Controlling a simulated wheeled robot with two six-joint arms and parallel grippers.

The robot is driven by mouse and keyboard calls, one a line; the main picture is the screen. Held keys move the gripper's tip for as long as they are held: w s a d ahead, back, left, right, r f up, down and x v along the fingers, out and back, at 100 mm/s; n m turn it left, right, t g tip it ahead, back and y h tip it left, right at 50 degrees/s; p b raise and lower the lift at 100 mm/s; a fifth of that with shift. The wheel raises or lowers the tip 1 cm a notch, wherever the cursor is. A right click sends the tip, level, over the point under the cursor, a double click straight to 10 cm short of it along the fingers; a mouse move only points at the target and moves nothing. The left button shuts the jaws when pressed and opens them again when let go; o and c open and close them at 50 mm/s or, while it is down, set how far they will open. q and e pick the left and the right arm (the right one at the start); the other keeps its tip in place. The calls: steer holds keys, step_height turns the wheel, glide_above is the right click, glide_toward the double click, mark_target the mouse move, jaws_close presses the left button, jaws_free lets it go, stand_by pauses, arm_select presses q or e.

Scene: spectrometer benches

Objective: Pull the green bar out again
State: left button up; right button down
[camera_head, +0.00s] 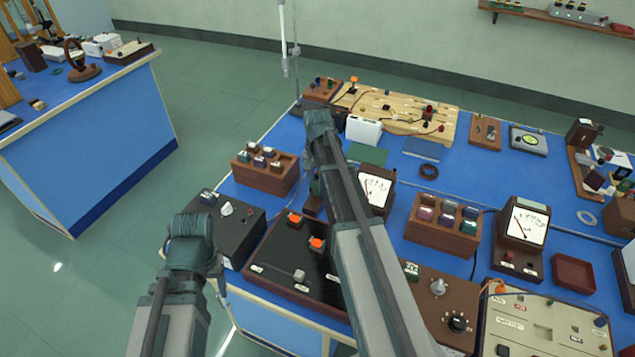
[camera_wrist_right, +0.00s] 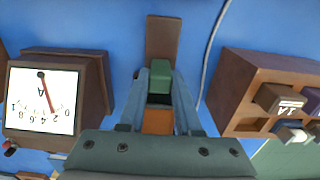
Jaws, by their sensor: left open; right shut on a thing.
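The green bar (camera_wrist_right: 160,77) is between the two fingers of my right gripper (camera_wrist_right: 160,95) in the right wrist view; the gripper is shut on it. A brown wooden piece (camera_wrist_right: 163,38) lies just beyond the bar, and an orange-brown face (camera_wrist_right: 157,122) shows between the fingers. I cannot tell whether the bar is still inside the wooden piece. In the head view my right gripper (camera_head: 315,186) points down beside the white-faced meter (camera_head: 375,190), partly hidden by my arm. My left gripper (camera_head: 217,290) is low at the left, near the bench's front edge; its fingers are hard to make out.
A wooden rack of small blocks (camera_head: 265,177) stands left of the right gripper. A black board with orange knobs (camera_head: 295,262) and a dark control box (camera_head: 225,228) lie in front. Another block rack (camera_head: 443,225) stands right of the meter. Blue bench shows between them.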

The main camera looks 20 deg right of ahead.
steer(key=s+a, duration=0.3)
steer(key=a, duration=0.1)
steer(key=shift+s, duration=0.3)
steer(key=c, duration=0.6)
jaws_free()
steer(key=shift+w+d+r+p, duration=0.1)
steer(key=shift+r+p, duration=0.35)
steer(key=shift+p, duration=0.05)
step_height(320, 180, up, 13)
steer(key=p, duration=1.2)
steer(key=shift+p, duration=0.4)
